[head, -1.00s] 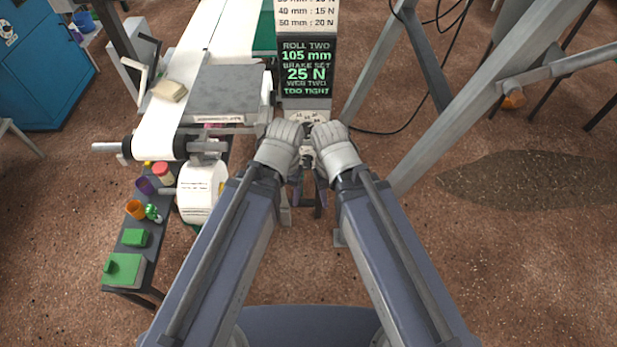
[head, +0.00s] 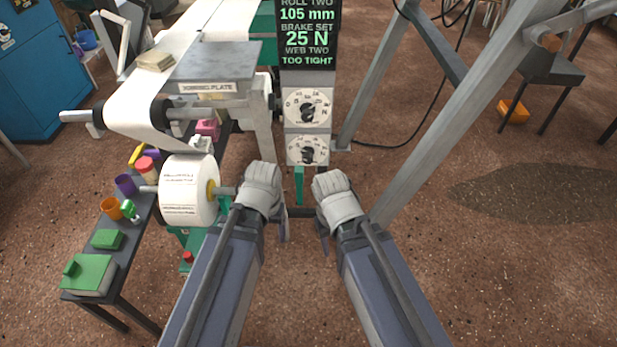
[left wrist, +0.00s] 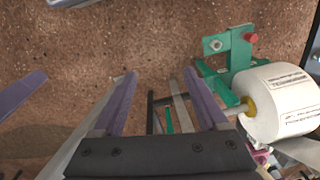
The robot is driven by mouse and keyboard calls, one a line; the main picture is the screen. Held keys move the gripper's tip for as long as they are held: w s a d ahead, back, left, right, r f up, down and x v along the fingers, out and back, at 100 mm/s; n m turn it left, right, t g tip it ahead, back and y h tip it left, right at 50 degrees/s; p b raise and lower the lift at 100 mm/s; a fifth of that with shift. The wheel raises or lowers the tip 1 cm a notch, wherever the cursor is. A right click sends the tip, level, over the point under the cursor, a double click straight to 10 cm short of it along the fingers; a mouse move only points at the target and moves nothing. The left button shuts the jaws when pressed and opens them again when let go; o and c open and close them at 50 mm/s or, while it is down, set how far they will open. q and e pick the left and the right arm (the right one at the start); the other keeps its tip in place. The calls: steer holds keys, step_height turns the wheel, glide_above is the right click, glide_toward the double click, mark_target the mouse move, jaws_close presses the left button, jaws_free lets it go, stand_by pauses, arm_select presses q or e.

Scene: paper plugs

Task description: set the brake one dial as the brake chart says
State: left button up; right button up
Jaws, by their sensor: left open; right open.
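Two round white dials with black knobs sit one above the other on the grey panel: the upper dial (head: 307,107) and the lower dial (head: 308,150). I cannot read which is brake one, and the pointer settings are too small to tell. The screen (head: 307,35) above reads roll two 105 mm, brake set 25 N, web two too tight. The brake chart is out of view now. My left gripper (head: 265,192) is open and empty, below and left of the dials; its spread fingers show in the left wrist view (left wrist: 160,88). My right gripper (head: 333,197) is open, below and right of them.
A paper roll (head: 190,192) on its spindle is close left of my left gripper. A grey frame leg (head: 445,120) rises right of the panel. A side bench (head: 120,262) with cups and green blocks stands at left. A green lever (head: 299,183) hangs under the dials.

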mark_target(308, 160)
arm_select(q)
steer(key=w+a+f+n+t+b, duration=0.1)
steer(key=w+a+f+b, duration=0.1)
steer(key=f+b, duration=0.65)
steer(key=w+a+f+b, duration=0.2)
steer(key=f+b, duration=0.6)
steer(key=f, duration=0.2)
steer(key=w+a+f+t+y+b, duration=0.45)
steer(key=w+f+b, duration=0.25)
steer(key=w+b, duration=0.25)
steer(key=w+d+r+m+t+b, duration=0.25)
steer(key=w+r+t, duration=0.45)
steer(key=w, duration=0.4)
steer(key=w+d+r+m+t+h, duration=0.3)
steer(key=d+r+m, duration=0.15)
steer(key=d, duration=0.35)
steer(key=w+d+r+m+t+h, duration=0.25)
steer(key=d+r, duration=0.25)
steer(key=d, duration=0.3)
steer(key=shift+m, duration=0.35)
steer(key=shift+w+a+f, duration=0.1)
steer(key=shift+w+a, duration=0.05)
steer(key=shift+w, duration=3.85)
